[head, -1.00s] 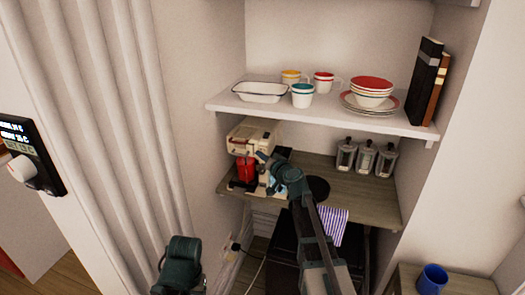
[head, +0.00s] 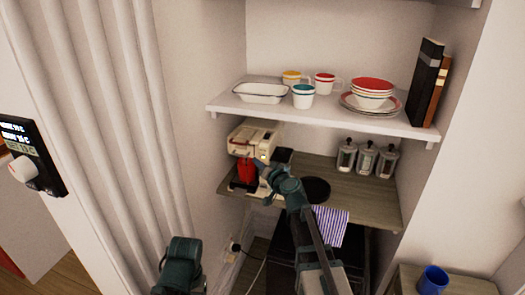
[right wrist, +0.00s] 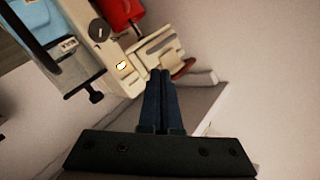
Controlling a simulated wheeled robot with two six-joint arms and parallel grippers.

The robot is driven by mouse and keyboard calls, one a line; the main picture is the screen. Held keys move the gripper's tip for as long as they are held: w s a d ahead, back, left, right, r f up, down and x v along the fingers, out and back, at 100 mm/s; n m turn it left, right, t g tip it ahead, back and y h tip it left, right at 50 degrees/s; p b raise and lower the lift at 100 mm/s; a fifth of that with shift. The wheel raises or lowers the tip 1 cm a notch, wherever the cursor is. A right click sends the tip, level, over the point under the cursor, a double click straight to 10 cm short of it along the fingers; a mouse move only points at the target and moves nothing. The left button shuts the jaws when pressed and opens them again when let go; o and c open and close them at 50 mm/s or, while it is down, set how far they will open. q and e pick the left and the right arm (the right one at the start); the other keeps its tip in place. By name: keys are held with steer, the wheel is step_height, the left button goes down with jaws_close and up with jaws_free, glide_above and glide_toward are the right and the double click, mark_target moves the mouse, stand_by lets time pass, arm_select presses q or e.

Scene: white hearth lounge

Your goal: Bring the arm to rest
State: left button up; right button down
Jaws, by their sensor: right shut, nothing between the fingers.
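My right arm reaches in from the bottom of the head view to the lower wooden shelf. My right gripper (head: 262,172) is in front of the cream machine (head: 256,136), which has a red part (head: 246,171) at its front. In the right wrist view the two dark fingers (right wrist: 162,75) are together with nothing between them. Their tips lie over the lower edge of the cream machine (right wrist: 115,50) in that picture; I cannot tell whether they touch it. A dark green part of my left arm shows at the bottom left of the head view. The left fingers are not visible.
The upper white shelf (head: 330,118) holds a white tray (head: 262,93), several cups, stacked bowls (head: 372,92) and books (head: 425,80). Glass jars (head: 366,158) stand on the lower shelf (head: 368,196). A striped cloth (head: 330,226) hangs at its front. A blue cup (head: 433,279) is bottom right.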

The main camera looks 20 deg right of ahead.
steer(key=s+a+f+n+g+y, duration=0.1)
steer(key=s+a+f+n+g, duration=0.1)
steer(key=s+a+f+g, duration=0.3)
steer(key=s+a+f+n+g+y, duration=0.1)
steer(key=s+a+f+n, duration=0.15)
steer(key=a, duration=0.45)
steer(key=s+a+f+n+g+y, duration=0.1)
steer(key=s+a+f+n+g, duration=0.15)
steer(key=s+a, duration=0.35)
steer(key=s+f+n+g+h, duration=0.1)
steer(key=s+f+g+h, duration=0.2)
steer(key=s, duration=0.7)
steer(key=s+d+f+n+g+h, duration=0.1)
steer(key=s+f+g+h, duration=0.3)
steer(key=s, duration=0.6)
steer(key=shift+s+d+f+g+h, duration=0.3)
steer(key=shift+f+g, duration=0.15)
steer(key=shift+f, duration=0.4)
